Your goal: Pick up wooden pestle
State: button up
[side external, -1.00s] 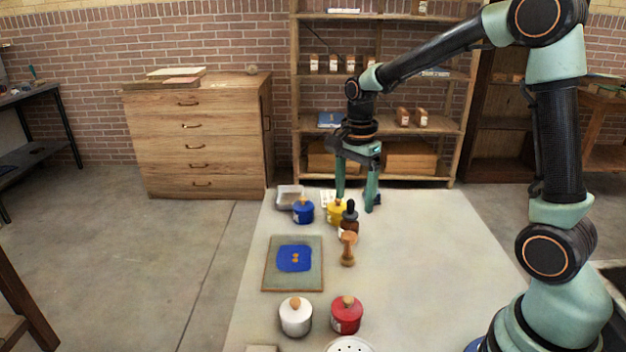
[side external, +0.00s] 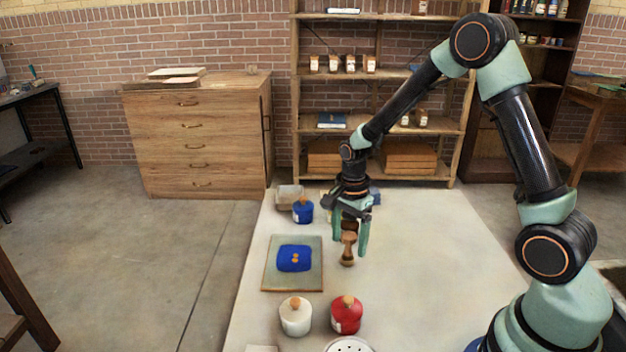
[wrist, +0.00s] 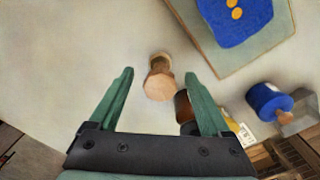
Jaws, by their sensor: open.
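The wooden pestle (side external: 347,250) stands upright on the pale table, right of the square board. My gripper (side external: 350,245) is open and points down around or just behind the pestle's top in the side view. In the wrist view the round light-wood top of the pestle (wrist: 159,86) shows between and slightly beyond the tips of my open gripper (wrist: 160,75). The jaws do not visibly touch it. A dark brown bottle (wrist: 183,106) is close beside the right finger in the wrist view; in the side view the gripper mostly hides it.
A board with a blue patch (side external: 293,258) lies left of the pestle. A blue pot (side external: 303,211) stands behind it. A white pot (side external: 296,316) and a red pot (side external: 346,315) stand in front. The table's right side is clear.

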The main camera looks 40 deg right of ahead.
jog(key=shift+f, duration=0.1)
grip_shut()
